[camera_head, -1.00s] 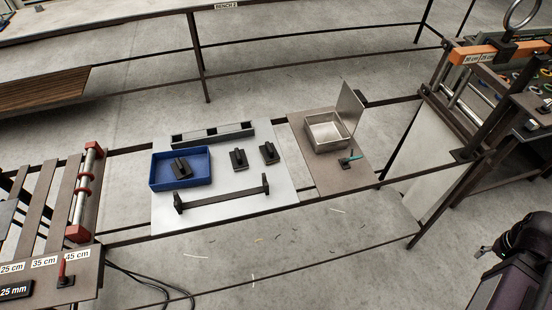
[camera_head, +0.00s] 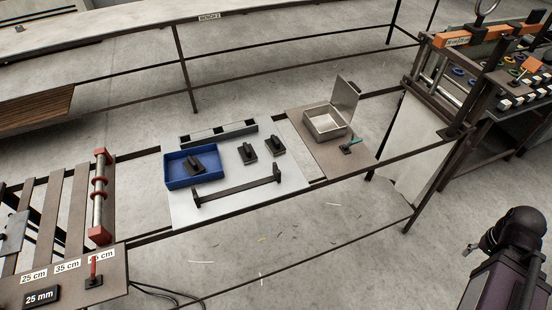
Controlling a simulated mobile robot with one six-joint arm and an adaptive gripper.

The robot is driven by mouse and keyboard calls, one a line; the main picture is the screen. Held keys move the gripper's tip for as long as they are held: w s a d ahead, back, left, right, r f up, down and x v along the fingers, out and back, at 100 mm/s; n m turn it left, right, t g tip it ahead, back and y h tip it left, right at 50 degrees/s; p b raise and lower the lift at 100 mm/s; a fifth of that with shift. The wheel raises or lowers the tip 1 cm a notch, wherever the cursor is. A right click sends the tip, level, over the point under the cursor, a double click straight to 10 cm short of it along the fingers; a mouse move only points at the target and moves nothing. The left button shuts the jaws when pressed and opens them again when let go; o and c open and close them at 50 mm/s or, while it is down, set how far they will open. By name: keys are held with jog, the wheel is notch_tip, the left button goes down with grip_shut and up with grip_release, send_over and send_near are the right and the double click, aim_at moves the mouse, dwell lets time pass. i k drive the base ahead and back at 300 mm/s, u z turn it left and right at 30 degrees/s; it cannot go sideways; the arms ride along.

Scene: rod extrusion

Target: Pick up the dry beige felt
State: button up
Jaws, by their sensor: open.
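Three dark handled blocks are in view. One block (camera_head: 194,165) sits in a blue tray (camera_head: 178,181), and two more, a left one (camera_head: 247,153) and a right one (camera_head: 275,147), stand on the white sheet (camera_head: 225,209) to the tray's right. I cannot make out beige felt on any of them; their undersides are hidden. My gripper (camera_head: 474,249) shows small at the lower right beside my dark arm, well away from the bench. Its fingers are open and I see nothing between them.
A black bar stand (camera_head: 238,191) lies along the sheet's front, and a grey slotted rail (camera_head: 218,132) along its back. An open metal box (camera_head: 325,123) and a teal-handled tool (camera_head: 351,145) are to the right. A roller frame (camera_head: 99,195) stands left. Open floor lies in front.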

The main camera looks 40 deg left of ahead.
aim_at(274, 144)
jog(key=k, duration=1.75)
jog(key=u, duration=1.5)
jog(key=i, duration=1.05)
jog(key=z, duration=0.05)
